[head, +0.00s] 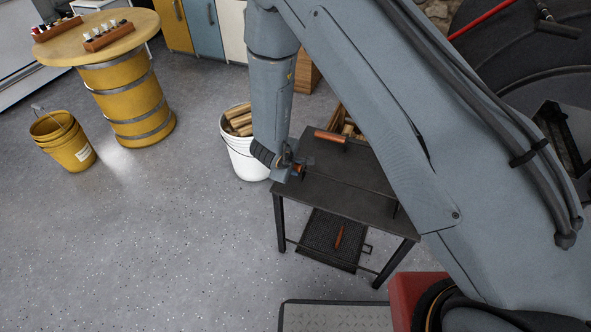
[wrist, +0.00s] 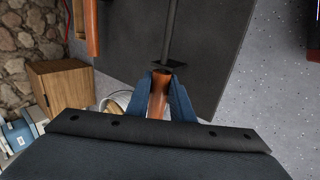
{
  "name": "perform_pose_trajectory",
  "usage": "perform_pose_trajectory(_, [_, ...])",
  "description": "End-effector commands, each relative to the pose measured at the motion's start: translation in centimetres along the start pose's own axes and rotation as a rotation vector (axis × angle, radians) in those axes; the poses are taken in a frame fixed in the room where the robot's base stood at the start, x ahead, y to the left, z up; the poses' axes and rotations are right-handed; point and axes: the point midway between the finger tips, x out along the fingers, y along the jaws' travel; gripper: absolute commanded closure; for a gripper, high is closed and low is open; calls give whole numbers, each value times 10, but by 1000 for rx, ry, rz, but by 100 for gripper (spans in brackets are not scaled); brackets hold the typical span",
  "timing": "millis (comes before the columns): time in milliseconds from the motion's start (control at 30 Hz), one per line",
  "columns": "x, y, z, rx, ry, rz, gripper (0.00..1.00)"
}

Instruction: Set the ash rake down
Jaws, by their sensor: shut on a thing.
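My gripper (head: 291,166) is at the left edge of the dark table (head: 345,204). In the wrist view its blue fingers (wrist: 160,94) are shut on the orange-brown handle of the ash rake (wrist: 158,98). The rake's dark rod (head: 345,184) runs out from the gripper across the tabletop to the right. Its far end, near the table's right side, is partly hidden by my arm. I cannot tell whether the rod touches the tabletop or hangs just above it.
Another tool with an orange handle (head: 331,136) lies at the table's back edge. A mesh tool (head: 325,250) is on the lower shelf. A white bucket of firewood (head: 243,158) stands left of the table. A yellow bucket (head: 62,141) and barrel table (head: 128,100) are farther left.

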Motion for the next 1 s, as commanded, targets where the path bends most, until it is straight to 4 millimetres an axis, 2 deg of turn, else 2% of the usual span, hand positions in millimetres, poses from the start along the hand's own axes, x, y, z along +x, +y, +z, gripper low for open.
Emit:
perform_pose_trajectory(100, [11,-7,-1,0,0,1,100])
perform_pose_trajectory(367, [12,-7,-1,1,0,1,100])
perform_pose_trajectory(400, [12,-8,0,2,0,0,78])
perform_pose_trajectory(500, [12,-8,0,2,0,0,61])
perform_pose_trajectory(833, [10,-7,0,2,0,0,61])
perform_pose_trajectory(1000, [-7,-7,-1,1,2,1,61])
